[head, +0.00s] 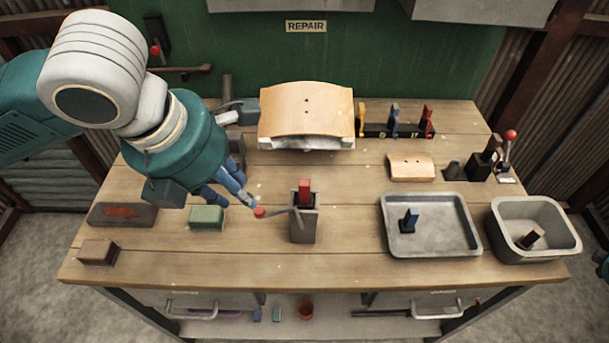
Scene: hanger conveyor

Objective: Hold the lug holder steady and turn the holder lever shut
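The lug holder (304,231) is a grey upright block at the front middle of the bench. A red lug (305,188) stands upright in its top. The holder lever (279,212) sticks out to the left from the block and ends in a red knob (260,213). My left gripper (238,203) has blue fingers and points down just left of the knob. Its fingers look spread, with nothing seen between them. Its tips are close to the knob; I cannot tell whether they touch it.
A curved wooden piece (306,109) sits at the back, beside a rack (376,130) of coloured lugs. A tray (455,239) with a blue lug and a grey bin (504,214) stand right. A green block (206,217) lies left. Bare wood surrounds the holder's front.

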